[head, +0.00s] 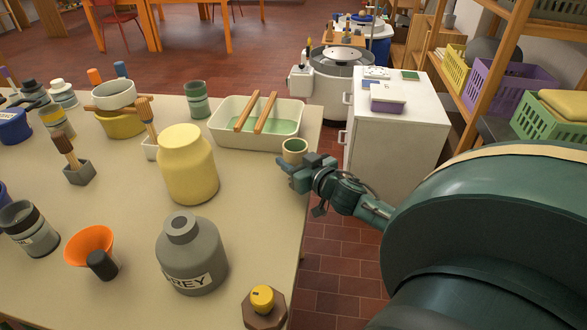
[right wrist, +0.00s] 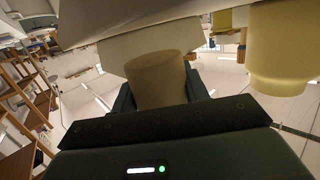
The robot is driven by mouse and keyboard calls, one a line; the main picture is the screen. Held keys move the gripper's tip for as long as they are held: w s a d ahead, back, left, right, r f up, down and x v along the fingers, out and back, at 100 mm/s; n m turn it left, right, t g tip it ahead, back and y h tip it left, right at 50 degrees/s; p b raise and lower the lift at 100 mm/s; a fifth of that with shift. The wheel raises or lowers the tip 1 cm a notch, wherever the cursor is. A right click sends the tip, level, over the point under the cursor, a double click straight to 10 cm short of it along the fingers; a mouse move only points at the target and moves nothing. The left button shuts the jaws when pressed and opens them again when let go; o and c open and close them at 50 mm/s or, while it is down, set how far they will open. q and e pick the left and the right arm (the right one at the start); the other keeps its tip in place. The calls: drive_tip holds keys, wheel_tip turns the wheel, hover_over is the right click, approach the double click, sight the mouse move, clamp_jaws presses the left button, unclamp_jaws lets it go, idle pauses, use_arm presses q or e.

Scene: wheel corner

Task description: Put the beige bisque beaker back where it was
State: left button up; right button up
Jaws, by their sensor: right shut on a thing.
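The beige bisque beaker (head: 295,150), with a greenish inside, is at the right edge of the table, just in front of the cream basin (head: 255,142). My right gripper (head: 296,166) is shut on it from the right side. The beaker looks upright in the head view; I cannot tell whether its base touches the table. In the right wrist view the beaker (right wrist: 158,82) sits between the two dark fingers (right wrist: 158,95), with the basin's pale wall behind it. My left gripper is not in view.
A large yellow jar (head: 187,165) stands left of the beaker, with a grey bottle (head: 192,255) in front. Two wooden sticks (head: 256,112) lie across the basin. A green cup (head: 197,100) stands behind. A white cabinet (head: 392,120) stands right of the table. Bare table lies between jar and gripper.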

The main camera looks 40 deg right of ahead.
drive_tip(key=shift+f, duration=1.25)
drive_tip(key=shift+f+b, duration=0.2)
drive_tip(key=shift+b, duration=0.1)
drive_tip(key=o, duration=1.1)
drive_tip(key=shift+o, duration=0.2)
drive_tip(key=shift+r, duration=0.1)
drive_tip(key=shift+r, duration=0.1)
drive_tip(key=s+a+r, duration=0.1)
drive_tip(key=s+r, duration=0.1)
drive_tip(key=s, duration=0.9)
drive_tip(key=shift+s+a+p, duration=0.15)
drive_tip(key=shift+s+p, duration=0.2)
drive_tip(key=shift+p, duration=0.1)
